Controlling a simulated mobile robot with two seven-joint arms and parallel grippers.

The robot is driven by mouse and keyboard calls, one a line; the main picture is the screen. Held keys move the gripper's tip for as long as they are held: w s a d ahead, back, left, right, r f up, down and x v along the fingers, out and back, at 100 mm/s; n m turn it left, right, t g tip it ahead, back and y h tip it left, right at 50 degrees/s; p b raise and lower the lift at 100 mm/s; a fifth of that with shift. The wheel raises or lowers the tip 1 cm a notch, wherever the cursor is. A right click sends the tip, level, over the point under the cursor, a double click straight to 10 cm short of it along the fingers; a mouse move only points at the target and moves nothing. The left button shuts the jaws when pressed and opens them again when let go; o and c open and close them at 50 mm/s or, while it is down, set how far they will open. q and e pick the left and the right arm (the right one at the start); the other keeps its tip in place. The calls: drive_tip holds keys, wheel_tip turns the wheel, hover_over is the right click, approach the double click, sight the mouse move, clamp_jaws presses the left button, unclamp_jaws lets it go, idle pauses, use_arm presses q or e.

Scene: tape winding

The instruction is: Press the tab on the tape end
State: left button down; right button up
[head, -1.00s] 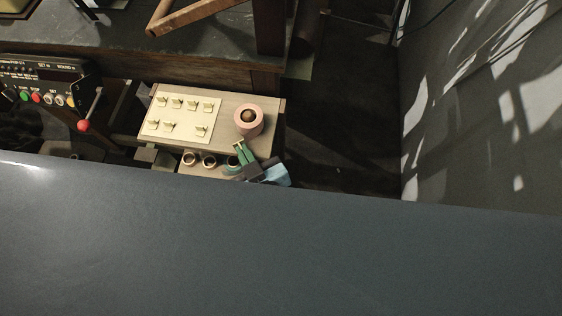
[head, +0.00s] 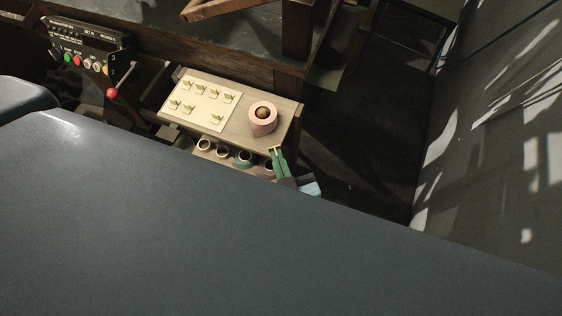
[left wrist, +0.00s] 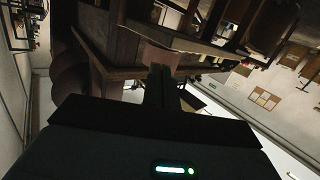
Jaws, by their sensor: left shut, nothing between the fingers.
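A pink tape roll (head: 263,127) with a dark round core stands on a wooden tabletop (head: 290,112). A cream sheet (head: 205,107) left of it carries several small cream tabs (head: 201,89). My left gripper (head: 277,150) has green fingers, shut and empty, at the tabletop's front right edge, just below the roll in the picture and apart from it. In the left wrist view the fingers (left wrist: 161,72) point at a pale pinkish surface (left wrist: 160,54); I cannot tell what it is. The tape end and any tab on it are too small to make out. My right gripper is out of view.
Several tape rolls (head: 244,157) sit in a row below the tabletop's front edge. A control panel (head: 85,52) with coloured buttons and a red-knobbed lever (head: 113,93) stand at the left. A dark workbench (head: 150,15) lies behind. Dark floor (head: 365,140) is open at the right.

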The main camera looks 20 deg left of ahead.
sight(274, 148)
use_arm(q)
drive_tip(key=shift+r+p+x, duration=0.15)
drive_tip(key=shift+p+x, duration=0.1)
drive_tip(key=shift+x, duration=0.75)
drive_tip(key=shift+r+p+x, duration=0.15)
drive_tip(key=shift+p+x, duration=0.05)
drive_tip(key=shift+x, duration=0.75)
drive_tip(key=shift+x, duration=1.1)
idle(0.5)
drive_tip(key=c, duration=1.6)
unclamp_jaws()
drive_tip(key=shift+a+r, duration=0.15)
drive_tip(key=shift+s, duration=0.1)
